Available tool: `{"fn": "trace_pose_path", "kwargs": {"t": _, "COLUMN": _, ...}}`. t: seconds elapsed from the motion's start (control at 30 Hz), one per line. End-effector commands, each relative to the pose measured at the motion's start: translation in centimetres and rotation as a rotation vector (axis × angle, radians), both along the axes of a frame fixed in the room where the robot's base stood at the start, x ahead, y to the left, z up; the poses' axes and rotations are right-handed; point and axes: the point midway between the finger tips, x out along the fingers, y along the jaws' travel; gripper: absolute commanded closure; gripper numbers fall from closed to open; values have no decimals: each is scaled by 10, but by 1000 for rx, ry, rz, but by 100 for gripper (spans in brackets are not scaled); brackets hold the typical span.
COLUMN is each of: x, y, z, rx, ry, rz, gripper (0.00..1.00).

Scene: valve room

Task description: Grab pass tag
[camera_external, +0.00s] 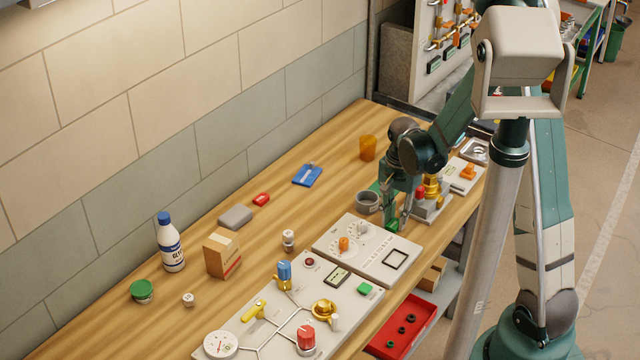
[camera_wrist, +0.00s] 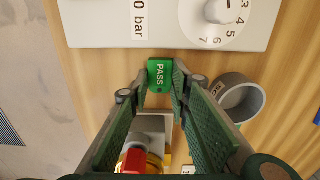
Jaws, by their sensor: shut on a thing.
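The pass tag (camera_wrist: 160,75) is a small green tag marked PASS. In the wrist view it sits between the tips of my gripper (camera_wrist: 159,88), close to the edge of a white panel. My gripper is shut on it, with a finger on either side. In the external view my gripper (camera_external: 397,218) points down at the table beside the dial panel, and the green tag (camera_external: 392,226) shows at its fingertips. I cannot tell whether the tag still touches the table.
The dial panel (camera_external: 345,263) lies just in front of my gripper. A grey cup (camera_external: 368,202) stands close by, also in the wrist view (camera_wrist: 238,98). An orange cup (camera_external: 367,148) stands farther back.

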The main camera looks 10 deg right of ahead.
Motion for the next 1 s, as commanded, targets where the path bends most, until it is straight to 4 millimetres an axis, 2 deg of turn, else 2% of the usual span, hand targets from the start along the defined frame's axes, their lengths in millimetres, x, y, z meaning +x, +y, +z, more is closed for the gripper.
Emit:
{"fn": "trace_pose_path", "kwargs": {"t": 0.27, "x": -1, "y": 0, "z": 14, "rx": 0, "ry": 0, "rz": 0, "gripper": 88}}
{"fn": "trace_pose_path", "kwargs": {"t": 0.8, "x": -1, "y": 0, "z": 75, "rx": 0, "ry": 0, "rz": 0, "gripper": 88}}
{"fn": "trace_pose_path", "kwargs": {"t": 1.0, "x": 0, "y": 0, "z": 92, "rx": 0, "ry": 0, "rz": 0, "gripper": 88}}
